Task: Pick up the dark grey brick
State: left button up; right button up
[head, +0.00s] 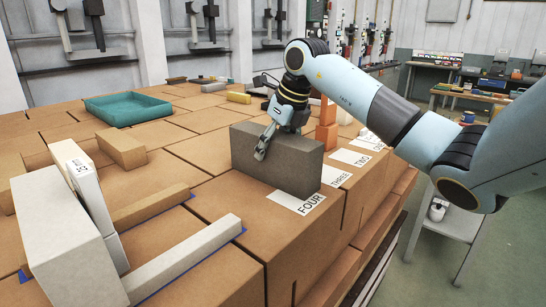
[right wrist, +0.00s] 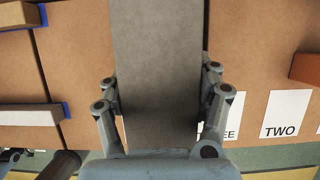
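The dark grey brick (head: 300,164) stands on its long edge on the cardboard boxes, beside the FOUR label (head: 300,204). My right gripper (head: 268,146) reaches down over it from above. One finger lies against its near face; the far finger is hidden behind the brick. In the right wrist view, the brick (right wrist: 158,75) fills the space between the fingers of the gripper (right wrist: 160,95), which appear to touch it on both sides. I cannot see any clear gap under the brick.
Labels THREE (head: 341,177) and TWO (head: 351,158) lie right of the brick. A teal tray (head: 127,108) is at the back left. Pale blocks (head: 62,240) and a long light bar (head: 190,258) occupy the front left.

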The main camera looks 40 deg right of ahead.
jog(key=c, duration=0.7)
jog(key=shift+w+r, duration=0.1)
jog(key=shift+c, duration=0.7)
jog(key=shift+r, duration=0.15)
